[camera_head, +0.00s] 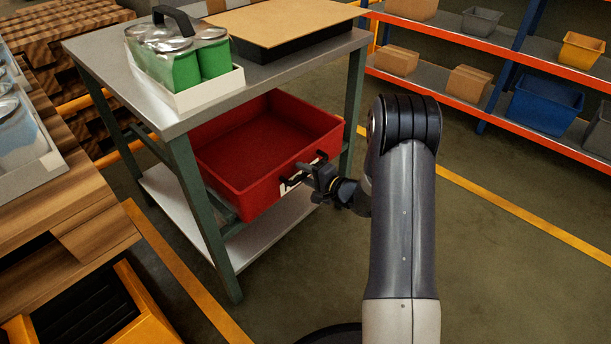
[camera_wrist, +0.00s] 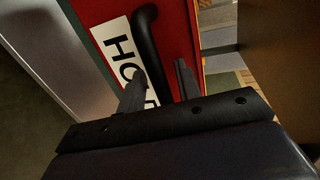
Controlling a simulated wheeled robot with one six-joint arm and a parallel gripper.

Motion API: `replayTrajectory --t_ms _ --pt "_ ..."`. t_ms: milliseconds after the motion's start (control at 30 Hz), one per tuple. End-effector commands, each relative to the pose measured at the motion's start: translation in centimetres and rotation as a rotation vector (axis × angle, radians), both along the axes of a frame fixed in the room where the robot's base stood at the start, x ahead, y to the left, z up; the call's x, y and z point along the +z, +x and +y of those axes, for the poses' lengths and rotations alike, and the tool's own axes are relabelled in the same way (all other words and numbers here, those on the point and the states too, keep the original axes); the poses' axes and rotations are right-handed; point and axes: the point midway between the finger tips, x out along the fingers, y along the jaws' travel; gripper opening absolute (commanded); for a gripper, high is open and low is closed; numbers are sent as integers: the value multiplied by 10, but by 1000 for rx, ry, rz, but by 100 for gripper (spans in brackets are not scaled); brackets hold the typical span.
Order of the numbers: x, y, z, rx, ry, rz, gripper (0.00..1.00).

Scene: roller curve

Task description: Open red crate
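The red crate (camera_head: 232,170) sits below the top of the green-legged table, pulled part way out past the table's front edge. Its open inside shows and looks empty. A black bar handle (camera_wrist: 148,45) and a white label with black letters (camera_wrist: 117,45) are on its front face. My gripper (camera_head: 317,172) is at this front face. In the wrist view its two fingers (camera_wrist: 160,86) stand apart, one on each side of the handle's lower part. A gap shows between the handle and the right finger. The lower end of the handle is hidden by my gripper.
On the table top (camera_head: 100,55) are a white tray of green jars (camera_head: 185,65) and a cardboard-coloured board (camera_head: 280,22). The table legs (camera_head: 205,215) flank the crate. Shelves with bins (camera_head: 545,100) stand at the right. Floor is clear in front.

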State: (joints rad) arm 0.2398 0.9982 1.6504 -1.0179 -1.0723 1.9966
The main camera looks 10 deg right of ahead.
Motion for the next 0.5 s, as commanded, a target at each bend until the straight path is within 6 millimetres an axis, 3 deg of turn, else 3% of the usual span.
replayTrajectory --t_ms 200,500 --pt "0 0 0 0 0 0 33" --pt "0 0 0 0 0 0 8"
